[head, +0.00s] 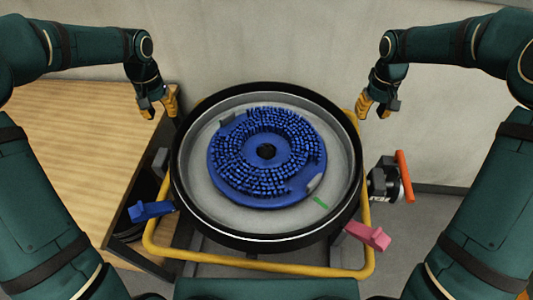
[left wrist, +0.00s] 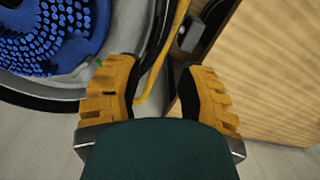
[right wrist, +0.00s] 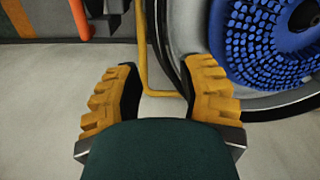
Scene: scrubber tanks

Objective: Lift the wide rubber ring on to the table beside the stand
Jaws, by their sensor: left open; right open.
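The wide black rubber ring (head: 215,232) runs round the rim of a round grey tank, on a stand with a yellow tube frame (head: 160,252). Parts of the ring also show in the left wrist view (left wrist: 40,97) and right wrist view (right wrist: 275,108). The wooden table (head: 70,140) stands left of the stand. My left gripper (head: 159,103) is open and empty, at the upper left of the ring, near the table's right edge. My right gripper (head: 374,107) is open and empty, at the upper right of the ring. Neither appears to touch the ring.
A blue disc brush (head: 230,175) lies inside the tank, with a small green mark beside it. A blue lever (head: 150,210) and a pink lever (head: 368,236) stick out at the tank's sides. A part with a red-orange handle (head: 404,176) is at right. A plain wall stands behind.

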